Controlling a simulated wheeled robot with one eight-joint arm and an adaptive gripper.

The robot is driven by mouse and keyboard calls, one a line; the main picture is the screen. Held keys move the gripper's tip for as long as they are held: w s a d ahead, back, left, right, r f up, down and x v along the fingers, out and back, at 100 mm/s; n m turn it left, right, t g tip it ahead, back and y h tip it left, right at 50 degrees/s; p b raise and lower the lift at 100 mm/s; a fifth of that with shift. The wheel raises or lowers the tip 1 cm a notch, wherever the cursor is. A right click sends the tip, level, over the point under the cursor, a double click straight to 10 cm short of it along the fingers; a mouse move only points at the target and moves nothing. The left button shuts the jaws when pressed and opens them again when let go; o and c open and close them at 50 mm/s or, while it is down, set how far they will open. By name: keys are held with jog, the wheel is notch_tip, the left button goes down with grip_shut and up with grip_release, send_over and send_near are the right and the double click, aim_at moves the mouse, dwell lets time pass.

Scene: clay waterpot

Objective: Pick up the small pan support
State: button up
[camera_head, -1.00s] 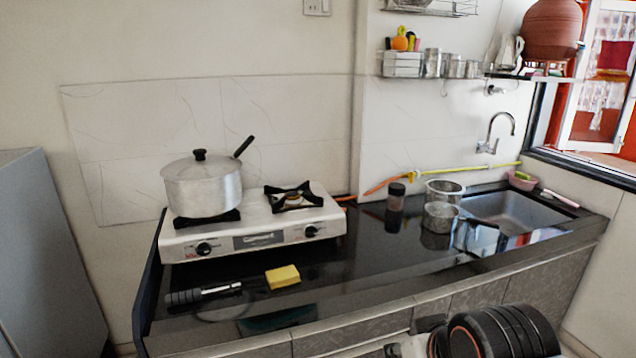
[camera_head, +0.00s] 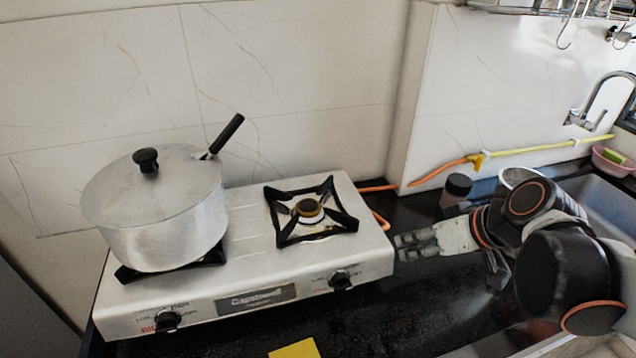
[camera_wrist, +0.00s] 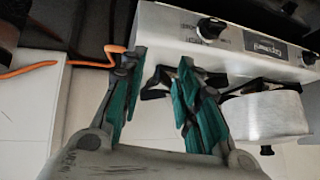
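The small pan support (camera_head: 342,217) is a black square frame with inward prongs. It lies around the right burner of the silver gas stove (camera_head: 240,305) with nothing on it. My gripper (camera_head: 402,247) is just right of the stove's right side, with its fingers pointing left toward the stove, apart from the support. In the wrist view the two teal-padded fingers (camera_wrist: 158,72) are spread with a wide empty gap. Black bars of the support (camera_wrist: 160,78) show beyond the gap, partly hidden by the right-hand finger.
A lidded silver pot (camera_head: 165,230) with a black handle stands on the left burner. An orange hose (camera_head: 430,177) runs behind the stove's right side. A dark-lidded jar (camera_head: 455,192) stands behind my arm. A yellow sponge (camera_head: 295,349) lies at the front. The wall is close behind.

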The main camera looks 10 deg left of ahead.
jog(key=w+a+n+y+p, duration=0.1)
jog(key=w+n+y, duration=0.1)
jog(key=w, duration=0.1)
jog(key=w+a+f+n+y+p, duration=0.1)
jog(key=w+a+n+y, duration=0.1)
jog(key=w+n, duration=0.1)
jog(key=w+a+n+y+p, duration=0.1)
jog(key=w+a+n+y, duration=0.1)
jog(key=w+n+y, duration=0.1)
jog(key=shift+a+f+g, duration=0.1)
jog(key=shift+f+g, duration=0.1)
jog(key=shift+g, duration=0.2)
jog(key=b, duration=0.2)
send_near(334, 211)
jog(key=x, duration=0.3)
jog(key=shift+s+a+f, duration=0.15)
jog(key=shift+s+a, duration=0.05)
jog(key=shift+w+b+x, duration=0.2)
jog(key=shift+b+x, duration=0.85)
jog(key=shift+x, duration=2.3)
jog(key=shift+d, duration=0.2)
jog(key=shift+c, duration=0.2)
grip_shut()
